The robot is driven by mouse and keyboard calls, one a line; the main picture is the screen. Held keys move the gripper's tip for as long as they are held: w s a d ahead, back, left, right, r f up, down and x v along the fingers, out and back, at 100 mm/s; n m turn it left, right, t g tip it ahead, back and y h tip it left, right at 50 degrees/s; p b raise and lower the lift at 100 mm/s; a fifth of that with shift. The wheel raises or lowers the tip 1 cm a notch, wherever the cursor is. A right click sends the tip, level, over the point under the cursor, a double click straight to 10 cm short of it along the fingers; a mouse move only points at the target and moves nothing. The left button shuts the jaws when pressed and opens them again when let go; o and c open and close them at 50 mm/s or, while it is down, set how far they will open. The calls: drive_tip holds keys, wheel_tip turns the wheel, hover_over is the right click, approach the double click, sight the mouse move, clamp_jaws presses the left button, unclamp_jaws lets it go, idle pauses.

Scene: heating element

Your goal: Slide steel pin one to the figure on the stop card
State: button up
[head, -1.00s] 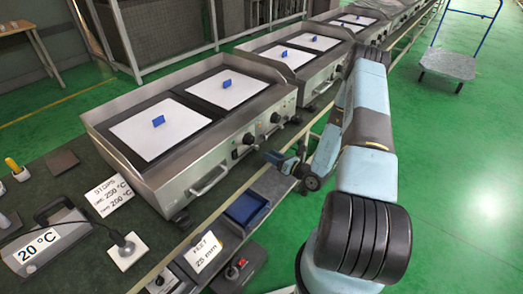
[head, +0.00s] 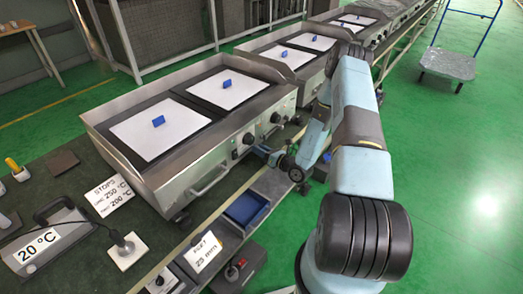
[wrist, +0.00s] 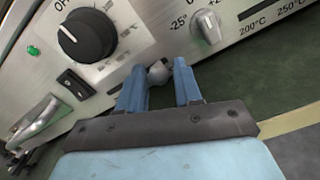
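The stop card (head: 109,196) lies on the dark bench left of the nearest griddle; it reads STOPS, with 250 °C on the upper line and 200 °C below. My gripper (head: 258,150) is at this griddle's front panel. In the wrist view my gripper (wrist: 159,76) is open, its two blue fingers either side of a small rounded grey metal piece (wrist: 158,72), with a gap visible. I cannot tell whether that piece is steel pin one. A scale (wrist: 272,24) marked 200 °C and 250 °C runs along a dark slot at upper right.
A black dial (wrist: 87,35), a grey offset knob (wrist: 207,26) and a black rocker switch (wrist: 75,84) sit on the panel around my fingers. The griddle handle (head: 210,180) juts out left of the gripper. A blue tray (head: 247,208) lies on the ledge below.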

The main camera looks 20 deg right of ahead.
clamp_jaws()
idle(0.3)
